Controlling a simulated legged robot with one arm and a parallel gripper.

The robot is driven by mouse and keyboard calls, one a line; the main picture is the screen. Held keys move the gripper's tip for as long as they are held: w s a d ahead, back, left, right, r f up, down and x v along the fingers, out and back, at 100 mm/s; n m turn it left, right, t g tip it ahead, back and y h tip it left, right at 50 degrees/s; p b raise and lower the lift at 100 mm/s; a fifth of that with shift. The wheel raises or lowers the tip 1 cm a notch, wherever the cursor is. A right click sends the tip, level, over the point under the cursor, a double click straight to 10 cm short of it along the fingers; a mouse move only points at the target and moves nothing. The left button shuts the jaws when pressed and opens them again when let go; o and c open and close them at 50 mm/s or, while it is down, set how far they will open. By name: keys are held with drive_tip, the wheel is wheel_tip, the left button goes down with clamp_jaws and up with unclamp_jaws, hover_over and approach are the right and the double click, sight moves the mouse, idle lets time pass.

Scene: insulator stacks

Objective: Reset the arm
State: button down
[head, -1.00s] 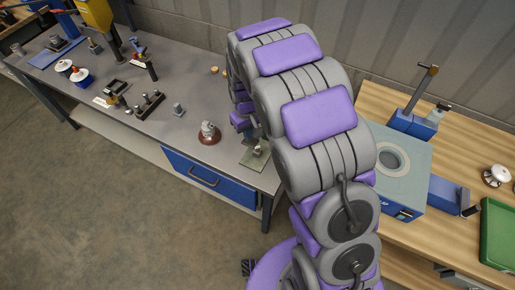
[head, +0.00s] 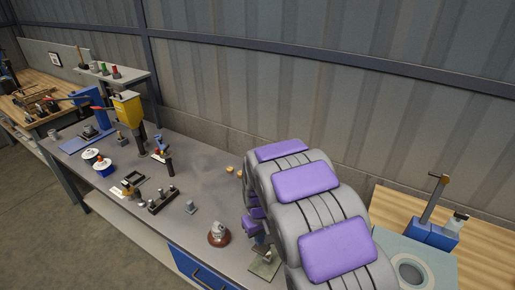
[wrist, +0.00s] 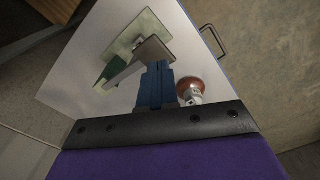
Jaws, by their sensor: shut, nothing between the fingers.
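My arm, with grey links and purple pads, fills the right-centre of the head view over the grey bench. In the wrist view my gripper (wrist: 158,66) shows as blue fingers closed together, empty, above the bench top. A pale green plate (wrist: 127,40) with a grey upright piece on it lies beyond the fingertips; the head view shows this plate (head: 265,264) beside my arm. The same insulator (head: 218,234) stands left of the plate in the head view.
The grey bench (head: 205,165) carries a black fixture (head: 163,202), white-topped insulators (head: 103,163) and a yellow press (head: 127,108). A wooden bench (head: 400,215) with a blue-grey machine (head: 418,265) stands right of my arm. A corrugated wall (head: 300,90) rises behind.

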drive_tip(key=s+d+r+m+b, duration=0.1)
drive_tip(key=s+d+r, duration=0.2)
drive_tip(key=s, duration=0.8)
drive_tip(key=s+d+r+m+g+b, duration=0.1)
drive_tip(key=s+d+r, duration=0.3)
drive_tip(key=s, duration=0.7)
drive_tip(key=s+d+r+m+b, duration=0.2)
drive_tip(key=s+r, duration=0.4)
drive_tip(key=s, duration=0.6)
drive_tip(key=shift+d+m+g, duration=0.4)
drive_tip(key=shift+d+m, duration=0.2)
drive_tip(key=shift+d, duration=0.45)
